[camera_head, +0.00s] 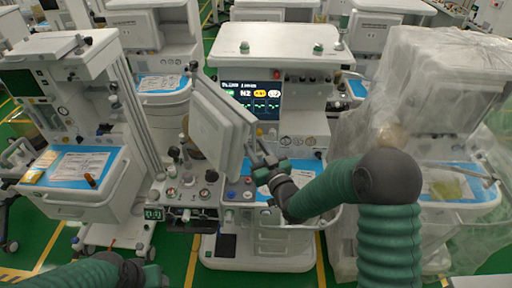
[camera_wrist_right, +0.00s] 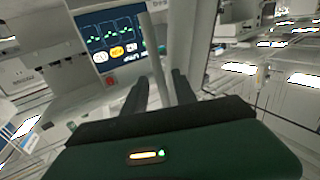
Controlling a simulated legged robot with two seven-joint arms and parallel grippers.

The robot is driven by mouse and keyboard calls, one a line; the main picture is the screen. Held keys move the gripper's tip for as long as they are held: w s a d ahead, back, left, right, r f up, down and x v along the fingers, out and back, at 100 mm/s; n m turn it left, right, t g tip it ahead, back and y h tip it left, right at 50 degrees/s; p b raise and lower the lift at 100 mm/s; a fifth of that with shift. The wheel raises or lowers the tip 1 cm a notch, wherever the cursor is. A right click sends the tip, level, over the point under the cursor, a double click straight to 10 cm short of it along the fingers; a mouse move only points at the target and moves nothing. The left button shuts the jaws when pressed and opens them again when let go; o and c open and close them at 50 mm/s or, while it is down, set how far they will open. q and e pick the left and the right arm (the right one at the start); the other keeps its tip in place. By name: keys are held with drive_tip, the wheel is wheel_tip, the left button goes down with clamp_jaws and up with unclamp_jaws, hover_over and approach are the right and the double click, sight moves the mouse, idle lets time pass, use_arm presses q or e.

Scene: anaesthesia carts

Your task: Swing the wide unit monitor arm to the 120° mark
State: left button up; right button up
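The wide unit (camera_head: 290,62) stands in the middle of the head view, with a lit screen in its front. A pale monitor panel (camera_head: 222,125), tilted and seen from its back and edge, hangs in front of that screen's left side. My right gripper (camera_head: 259,155) is at the panel's lower right edge. In the wrist view its two dark fingers (camera_wrist_right: 160,90) stand apart on either side of a thin pale bar (camera_wrist_right: 155,60); small gaps show and contact is not clear. Any 120° mark is too small to read. Only my left arm's wrist shows at the bottom left; its gripper is out of frame.
A cart with a blue-topped drawer (camera_head: 85,205) stands at the left. A unit under clear plastic sheeting (camera_head: 440,85) stands close to my right arm. More carts fill the back. Green floor with yellow lines shows between them.

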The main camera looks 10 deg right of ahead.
drive_tip(key=shift+s, duration=0.1)
drive_tip(key=shift+c, duration=0.2)
clamp_jaws()
idle(1.0)
